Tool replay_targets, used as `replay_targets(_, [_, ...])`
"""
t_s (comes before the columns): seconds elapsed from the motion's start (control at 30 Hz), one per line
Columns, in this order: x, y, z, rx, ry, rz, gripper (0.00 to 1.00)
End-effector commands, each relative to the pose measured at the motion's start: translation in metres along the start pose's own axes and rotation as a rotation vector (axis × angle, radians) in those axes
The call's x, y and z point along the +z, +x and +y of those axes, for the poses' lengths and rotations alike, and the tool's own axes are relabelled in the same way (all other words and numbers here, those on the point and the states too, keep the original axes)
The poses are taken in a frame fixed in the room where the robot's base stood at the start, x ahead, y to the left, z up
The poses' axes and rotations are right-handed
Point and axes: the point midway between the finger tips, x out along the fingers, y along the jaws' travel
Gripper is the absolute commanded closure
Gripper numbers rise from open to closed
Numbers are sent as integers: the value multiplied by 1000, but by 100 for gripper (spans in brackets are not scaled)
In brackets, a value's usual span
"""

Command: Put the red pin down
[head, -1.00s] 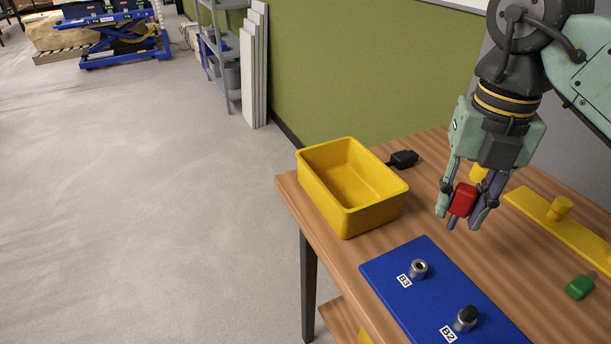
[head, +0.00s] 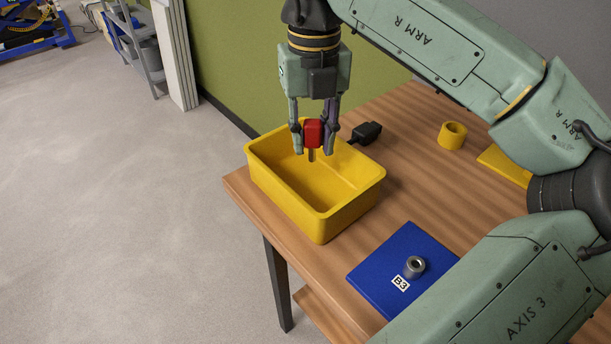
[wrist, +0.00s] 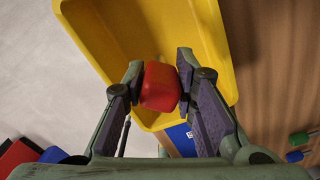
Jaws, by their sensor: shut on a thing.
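My gripper (head: 314,140) is shut on the red pin (head: 314,131), gripping its red head with the grey shank pointing down. In the head view the pin hangs over the yellow bin (head: 330,222), near its back wall. The wrist view also shows the red pin (wrist: 160,87) between the fingers, with the yellow bin (wrist: 215,45) beneath. The part of the bin floor that shows is bare. The pin's height above the floor is hard to tell.
A blue board (head: 372,274) with a grey socket (head: 414,266) marked B3 lies right of the bin. A black connector (head: 366,132) and a yellow ring (head: 452,135) are on the wooden table (head: 400,180). My arm hides the table's right side.

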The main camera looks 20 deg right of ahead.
Motion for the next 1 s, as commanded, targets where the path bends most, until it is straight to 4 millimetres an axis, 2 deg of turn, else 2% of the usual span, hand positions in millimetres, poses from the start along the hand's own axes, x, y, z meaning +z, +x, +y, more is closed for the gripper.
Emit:
replay_targets(0.03, [0, 19, 0, 1, -1, 1, 100])
replay_targets(0.27, [0, 41, 0, 2, 0, 0, 100])
replay_targets(0.43, [0, 67, 0, 2, -1, 0, 100])
replay_targets(0.87, [0, 72, 0, 1, 0, 0, 100])
replay_targets(0.9, [0, 70, 0, 1, 0, 0, 72])
replay_targets(1.0, [0, 70, 0, 1, 0, 0, 66])
